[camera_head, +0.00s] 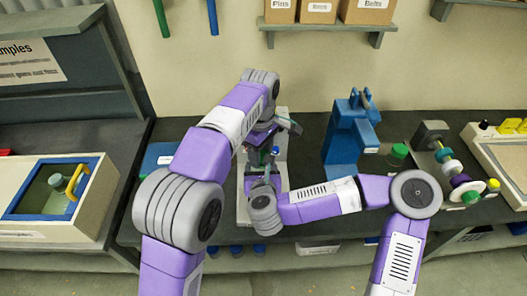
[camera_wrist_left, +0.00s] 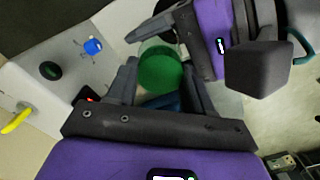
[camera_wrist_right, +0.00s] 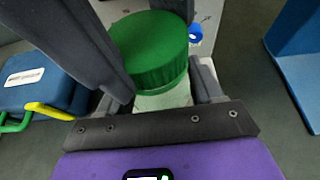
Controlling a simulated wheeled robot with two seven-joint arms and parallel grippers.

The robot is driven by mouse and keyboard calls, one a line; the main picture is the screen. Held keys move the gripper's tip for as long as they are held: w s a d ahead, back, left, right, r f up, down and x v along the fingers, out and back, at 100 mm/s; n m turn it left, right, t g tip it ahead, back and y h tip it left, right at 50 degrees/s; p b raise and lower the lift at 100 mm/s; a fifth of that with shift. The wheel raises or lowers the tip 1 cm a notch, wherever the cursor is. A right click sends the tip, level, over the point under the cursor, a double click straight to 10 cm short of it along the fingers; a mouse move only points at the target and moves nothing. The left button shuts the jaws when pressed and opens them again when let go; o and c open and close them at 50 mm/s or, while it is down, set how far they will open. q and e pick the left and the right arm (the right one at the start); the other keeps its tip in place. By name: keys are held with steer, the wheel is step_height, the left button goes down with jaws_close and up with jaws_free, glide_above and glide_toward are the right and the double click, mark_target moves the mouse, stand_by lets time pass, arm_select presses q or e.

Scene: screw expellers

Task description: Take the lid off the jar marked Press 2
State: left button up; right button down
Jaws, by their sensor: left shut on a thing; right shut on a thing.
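A round green lid (camera_wrist_right: 150,48) sits on a pale, translucent jar (camera_wrist_right: 165,98) in the right wrist view. The lid also shows from above in the left wrist view (camera_wrist_left: 160,70). My left gripper (camera_wrist_left: 163,85) is shut on the lid, with one dark finger on each side. My right gripper (camera_wrist_right: 163,88) is shut on the jar body just below the lid. I cannot see a gap between lid and jar. In the head view both grippers meet over the grey stand (camera_head: 243,208) and mostly hide the jar. No label on the jar is readable.
A blue press (camera_head: 343,140) stands right of my grippers. Another green-lidded jar (camera_head: 398,152) stands beyond it, near a machine with coloured discs (camera_head: 447,160). At left is a case with a blue-framed window (camera_head: 55,187). A blue knob (camera_wrist_left: 93,46) is close by.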

arm_select(q)
steer(key=shift+d+n, duration=0.15)
steer(key=shift+n, duration=0.45)
steer(key=o, duration=1.2)
steer(key=shift+s, duration=0.1)
steer(key=shift+c, duration=0.2)
